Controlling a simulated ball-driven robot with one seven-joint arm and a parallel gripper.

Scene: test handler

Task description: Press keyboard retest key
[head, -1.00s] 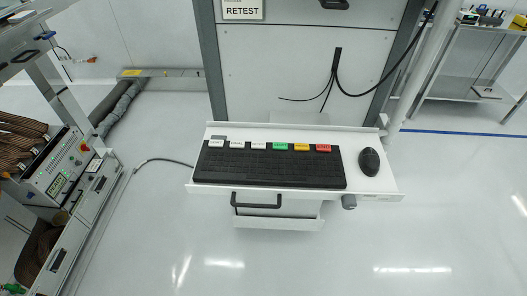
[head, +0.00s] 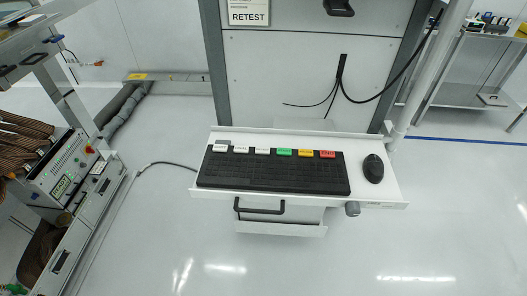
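A black keyboard (head: 272,175) lies on a white shelf (head: 386,196) at the front of a grey-framed cabinet. Along its back edge is a row of coloured label keys: several white ones at the left, then a green key (head: 284,152), a yellow key (head: 306,153) and a red key (head: 328,154). The lettering on these keys is too small to read, so I cannot tell which is the retest key. A sign (head: 249,12) reading "RETEST" is on the cabinet above. My gripper is not in view.
A black mouse (head: 373,168) sits right of the keyboard. A black handle (head: 259,207) and a grey knob (head: 352,209) are below the shelf's front. An equipment cart (head: 82,205) stands at left, with a cable (head: 157,163) to the shelf. Floor in front is clear.

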